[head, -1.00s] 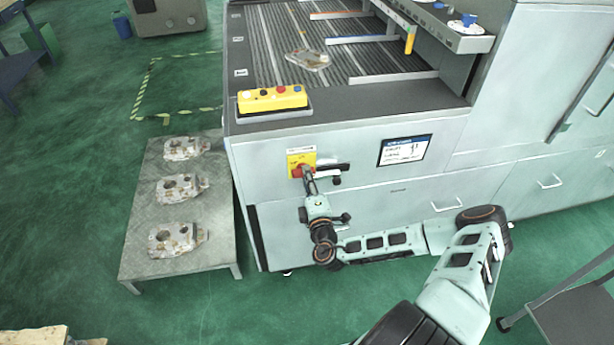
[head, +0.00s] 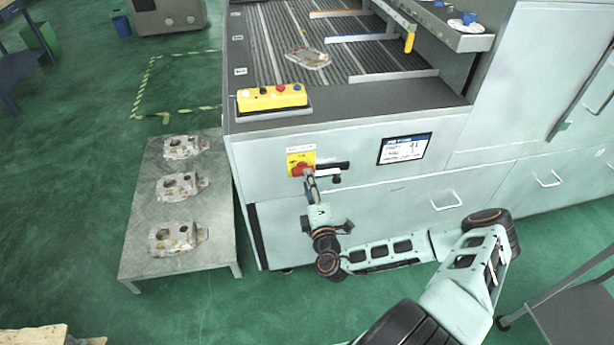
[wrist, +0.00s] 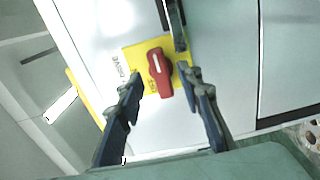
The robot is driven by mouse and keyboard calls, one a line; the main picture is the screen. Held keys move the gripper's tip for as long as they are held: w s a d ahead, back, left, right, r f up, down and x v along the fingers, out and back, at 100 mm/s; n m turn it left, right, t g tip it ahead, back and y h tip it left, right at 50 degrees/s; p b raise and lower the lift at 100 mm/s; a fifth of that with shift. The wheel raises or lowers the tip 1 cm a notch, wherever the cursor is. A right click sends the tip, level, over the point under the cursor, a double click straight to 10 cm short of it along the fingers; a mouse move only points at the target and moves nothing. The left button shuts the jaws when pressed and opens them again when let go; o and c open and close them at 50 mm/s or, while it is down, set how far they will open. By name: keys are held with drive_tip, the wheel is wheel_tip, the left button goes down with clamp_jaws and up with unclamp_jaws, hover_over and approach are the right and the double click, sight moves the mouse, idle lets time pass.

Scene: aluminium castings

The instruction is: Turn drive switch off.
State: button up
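The drive switch is a red rotary knob (wrist: 160,73) on a yellow plate (wrist: 133,57) on the machine's front panel. In the head view the yellow plate (head: 294,157) shows at the upper left of the panel, with the red knob (head: 297,171) partly covered by my gripper. My gripper (wrist: 164,82) is open in the wrist view. Its two dark fingers stand on either side of the knob, with visible gaps. Whether the fingertips reach the knob's depth is hard to tell. The knob's handle stands nearly upright in the wrist view, tilted slightly.
A dark bar handle (head: 332,167) sits just right of the switch. A yellow button box (head: 272,97) lies on the machine's top edge. A display (head: 405,148) is on the panel. A low table (head: 147,205) with several castings stands at left.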

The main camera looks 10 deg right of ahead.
drive_tip(key=s, duration=0.8)
drive_tip(key=shift+s, duration=0.4)
